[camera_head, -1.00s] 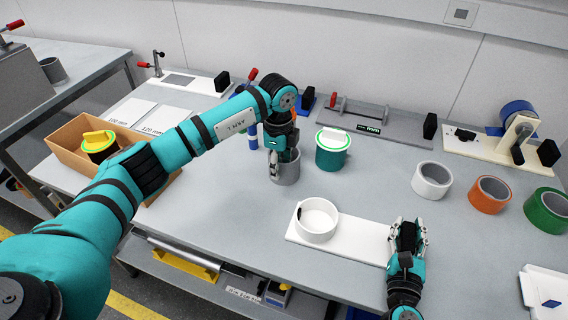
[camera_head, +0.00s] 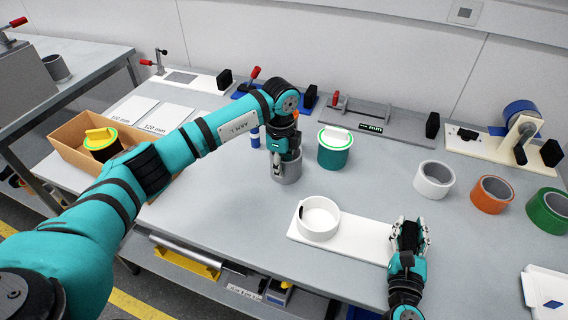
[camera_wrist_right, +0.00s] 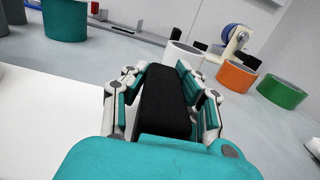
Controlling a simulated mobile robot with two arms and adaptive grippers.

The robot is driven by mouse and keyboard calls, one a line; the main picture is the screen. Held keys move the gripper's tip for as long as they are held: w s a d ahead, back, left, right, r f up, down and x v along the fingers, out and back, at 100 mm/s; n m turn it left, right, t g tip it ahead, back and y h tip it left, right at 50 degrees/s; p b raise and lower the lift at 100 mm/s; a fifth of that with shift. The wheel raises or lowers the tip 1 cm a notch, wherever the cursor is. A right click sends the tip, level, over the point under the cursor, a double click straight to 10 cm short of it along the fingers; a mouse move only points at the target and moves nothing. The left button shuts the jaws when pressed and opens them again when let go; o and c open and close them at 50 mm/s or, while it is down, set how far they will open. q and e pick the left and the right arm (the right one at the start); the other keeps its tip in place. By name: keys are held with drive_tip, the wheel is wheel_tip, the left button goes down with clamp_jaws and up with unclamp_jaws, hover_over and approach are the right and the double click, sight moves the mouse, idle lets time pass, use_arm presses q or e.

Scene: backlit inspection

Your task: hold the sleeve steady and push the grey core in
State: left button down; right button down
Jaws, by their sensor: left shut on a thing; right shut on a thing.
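The grey core (camera_head: 288,177) is an open-topped grey cylinder, upright at the middle of the table in the head view. My left gripper (camera_head: 285,152) is over it from above, shut on it; the fingers hide part of its top. I cannot tell whether it touches the table. The white sleeve (camera_head: 318,222) is a short open ring with a dark mark on its side, standing on a white plate (camera_head: 362,238) in front and to the right of the core. My right gripper (camera_head: 409,238) is at the plate's right end, shut on a black block (camera_wrist_right: 165,103), seen between its fingers in the wrist view.
A green cylinder with a white lid (camera_head: 334,150) stands close right of the core. White (camera_head: 433,180), orange (camera_head: 491,195) and green (camera_head: 549,212) rings stand at the right. A cardboard box (camera_head: 72,150) is at the left. Fixtures line the back. The table between core and sleeve is clear.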

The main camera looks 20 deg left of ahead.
use_arm(q)
wheel_tip(320, 180, up, 10)
drive_tip(key=s+d+r+m, duration=0.2)
drive_tip(key=s+d+m, duration=0.8)
drive_tip(key=s+m, duration=0.1)
drive_tip(key=shift+s+r+m, duration=0.35)
drive_tip(key=shift+s+m, duration=0.05)
drive_tip(key=shift+s, duration=0.1)
drive_tip(key=shift+a, duration=0.1)
drive_tip(key=shift+f, duration=2.9)
drive_tip(key=shift+f, duration=2.55)
drive_tip(key=c, duration=1.3)
unclamp_jaws()
drive_tip(key=shift+o, duration=0.2)
